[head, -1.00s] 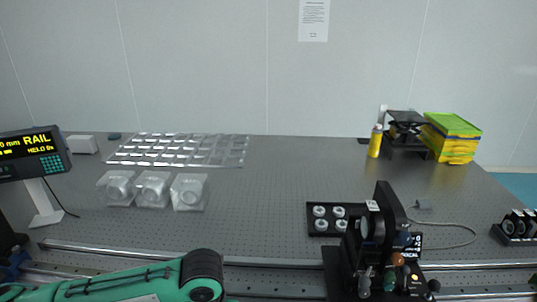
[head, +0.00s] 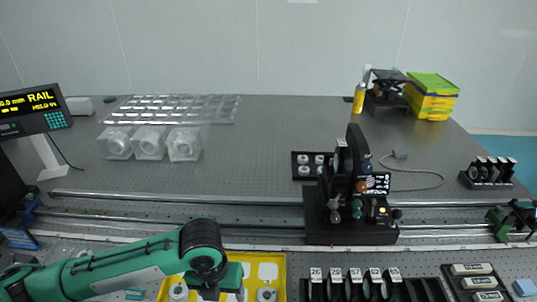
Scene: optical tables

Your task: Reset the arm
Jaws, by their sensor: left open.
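My left arm (head: 120,268), green with a black joint, comes in from the lower left. Its left gripper (head: 209,294) is at the bottom edge, over a yellow tray (head: 276,262). The fingers are small and partly cut off by the frame; the gripper is open, and I see nothing held in it. My right gripper is not in view.
A black optical mount (head: 350,205) stands on the rails right of the arm. Numbered slots (head: 352,284) and a black case (head: 475,283) lie at the front right. Three clear boxes (head: 150,143) stand behind the rails. The middle of the table is clear.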

